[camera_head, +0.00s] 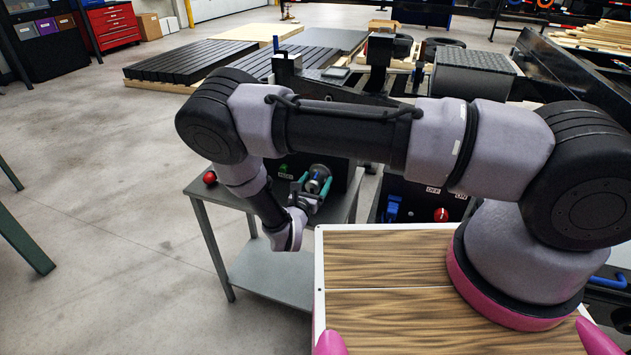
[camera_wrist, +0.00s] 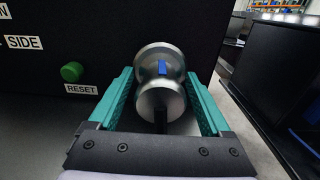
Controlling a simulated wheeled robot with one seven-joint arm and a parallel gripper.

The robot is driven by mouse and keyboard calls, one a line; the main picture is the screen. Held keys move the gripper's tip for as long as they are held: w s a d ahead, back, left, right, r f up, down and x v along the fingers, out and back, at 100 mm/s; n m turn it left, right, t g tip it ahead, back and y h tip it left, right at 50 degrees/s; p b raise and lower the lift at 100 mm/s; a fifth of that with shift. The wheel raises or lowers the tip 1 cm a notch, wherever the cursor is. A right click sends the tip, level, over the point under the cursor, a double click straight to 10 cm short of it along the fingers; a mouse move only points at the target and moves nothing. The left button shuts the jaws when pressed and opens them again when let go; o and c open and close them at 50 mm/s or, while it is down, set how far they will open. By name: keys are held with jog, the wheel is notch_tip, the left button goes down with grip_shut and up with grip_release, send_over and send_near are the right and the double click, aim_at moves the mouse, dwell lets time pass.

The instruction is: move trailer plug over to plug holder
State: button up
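A silver, rounded metal part with a small blue mark, which looks like the trailer plug (camera_head: 316,173), is at the front of a black box on a small grey table. It also shows in the wrist view (camera_wrist: 160,98), with a dark strip below it. My gripper (camera_head: 314,182) has its two teal fingers on either side of this part. In the wrist view my gripper (camera_wrist: 160,80) is open around it, with narrow gaps beside its lower bulge; contact at the fingertips is unclear. I cannot make out which thing is the plug holder.
The black box (camera_wrist: 60,60) carries a green button (camera_wrist: 72,72) labelled RESET. A red knob (camera_head: 210,177) sits at the table's (camera_head: 238,200) left. A second black box with ON/OFF labels, a blue part (camera_head: 393,207) and a red knob (camera_head: 440,214) stands to the right. Floor is clear at left.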

aim_at(311, 188)
grip_shut()
jog(key=shift+v, duration=3)
